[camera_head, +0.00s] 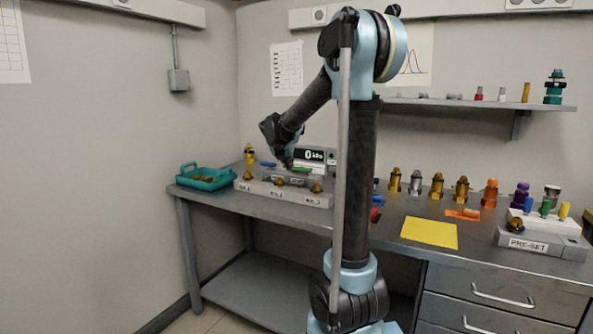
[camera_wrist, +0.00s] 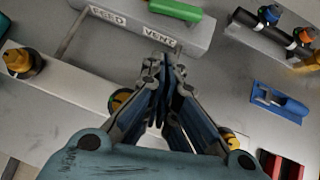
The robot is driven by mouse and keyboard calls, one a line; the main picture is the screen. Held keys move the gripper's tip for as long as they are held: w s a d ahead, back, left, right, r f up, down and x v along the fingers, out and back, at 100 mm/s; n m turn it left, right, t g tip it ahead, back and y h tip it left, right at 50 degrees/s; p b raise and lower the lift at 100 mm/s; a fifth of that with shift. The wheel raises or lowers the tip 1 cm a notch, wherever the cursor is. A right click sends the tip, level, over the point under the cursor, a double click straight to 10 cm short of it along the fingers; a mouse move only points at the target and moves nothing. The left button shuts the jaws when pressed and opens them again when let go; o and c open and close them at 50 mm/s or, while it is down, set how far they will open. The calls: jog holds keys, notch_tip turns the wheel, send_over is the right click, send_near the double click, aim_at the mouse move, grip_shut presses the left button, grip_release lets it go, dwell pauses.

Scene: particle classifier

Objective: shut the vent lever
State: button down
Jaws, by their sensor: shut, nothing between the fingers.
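A grey block (camera_wrist: 205,32) carries two labels, FEED (camera_wrist: 108,17) and VENT (camera_wrist: 160,38). A green lever handle (camera_wrist: 176,9) lies above the VENT label at the top of the wrist view, partly cut off. It also shows in the head view (camera_head: 301,170), lying roughly along the unit. A blue handle (camera_head: 268,164) is to its left. My gripper (camera_wrist: 165,58) is shut and empty, its fingertips just short of the VENT label in the picture. In the head view my gripper (camera_head: 286,162) is over the unit beside the green handle; contact cannot be told.
A display reading 0 (camera_head: 310,155) stands behind the levers. A grey base with amber knobs (camera_head: 283,193) is in front. A teal tray (camera_head: 207,178) is at the left. Brass fittings (camera_head: 437,186) and a yellow mat (camera_head: 429,232) are at the right.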

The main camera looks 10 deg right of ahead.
aim_at(302, 171)
jog(key=x, duration=0.9)
jog(key=shift+w+a+f, duration=0.1)
jog(key=shift+w+f, duration=0.05)
jog(key=shift+f, duration=0.05)
jog(key=shift+w+d, duration=0.25)
jog(key=shift+w, duration=0.3)
jog(key=shift+w+d, duration=0.25)
jog(key=shift+w, duration=0.25)
jog(key=shift+w+d, duration=0.3)
jog(key=shift+w, duration=0.4)
jog(key=shift+r, duration=0.1)
